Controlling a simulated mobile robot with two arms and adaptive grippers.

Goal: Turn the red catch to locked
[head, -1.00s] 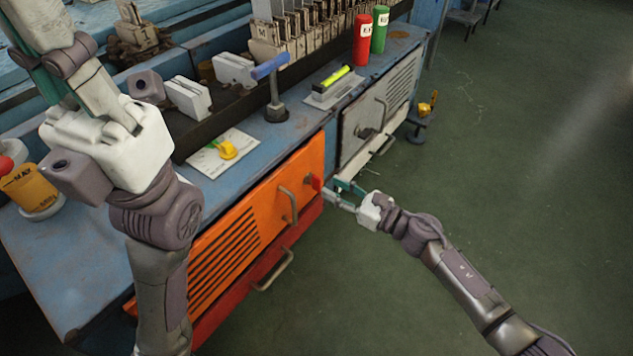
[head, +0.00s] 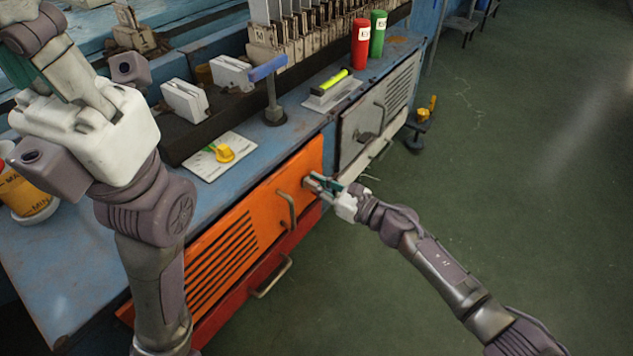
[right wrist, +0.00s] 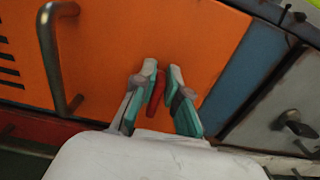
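The red catch (right wrist: 157,92) is on the orange door (right wrist: 120,45), near the door's right edge in the right wrist view. My right gripper (right wrist: 162,72) has one finger on each side of the catch. The fingers stand apart, with a gap to the right finger; I cannot tell whether the left finger touches. In the head view my right gripper (head: 308,181) is at the orange door's upper right and mostly hides the catch. My left arm is raised at the left; its gripper is largely hidden, with only a bit of teal showing.
A bar handle (head: 288,210) stands out from the orange door, left of the catch. A red drawer with a handle (head: 272,278) is below. A grey cabinet door (head: 372,118) is to the right.

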